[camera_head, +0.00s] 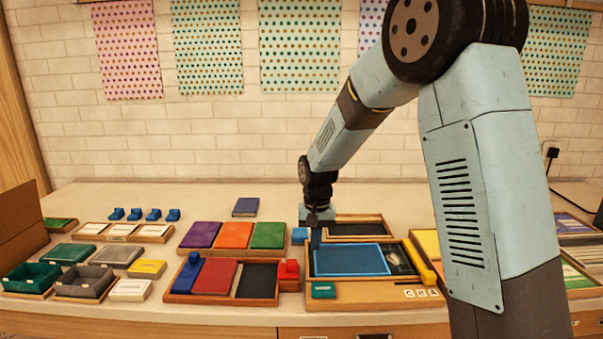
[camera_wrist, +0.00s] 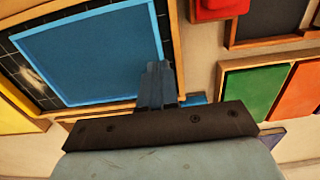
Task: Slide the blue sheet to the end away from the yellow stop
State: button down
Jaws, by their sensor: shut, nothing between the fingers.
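The blue sheet (camera_head: 350,260) lies in a wooden frame (camera_head: 360,293) on the bench. It fills the left and middle of the frame, with a dark patterned strip bare at its right. The yellow stop (camera_head: 420,262) is on the right side of the frame, beyond that strip. In the wrist view the sheet (camera_wrist: 90,50) looks turned, with a yellow piece (camera_wrist: 12,118) at lower left. My gripper (camera_head: 316,246) is shut and empty at the sheet's left end. Its fingertips (camera_wrist: 157,70) overlap the sheet's edge in the wrist view; I cannot tell whether they touch.
Behind is another frame with a dark panel (camera_head: 355,229); a small blue block (camera_head: 299,235) is beside it. To the left is a tray with a red sheet (camera_head: 218,275) and a red block (camera_head: 288,270). A green block (camera_head: 323,290) sits at the frame's front left.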

jog(key=shift+r, duration=2.55)
jog(key=s+d+r+t, duration=0.3)
jog(key=s+d+r, duration=1)
jog(key=s+d+r+t, duration=0.1)
jog(key=s+d, duration=0.2)
jog(key=s, duration=0.4)
jog(key=s+d+r+t, duration=0.1)
jog(key=s+d, duration=0.2)
jog(key=s, duration=0.5)
jog(key=shift+s+d+t, duration=0.15)
jog(key=shift+d+t, duration=0.1)
jog(key=shift+t, duration=0.05)
jog(key=shift+s+r, duration=0.1)
jog(key=shift+s, duration=0.05)
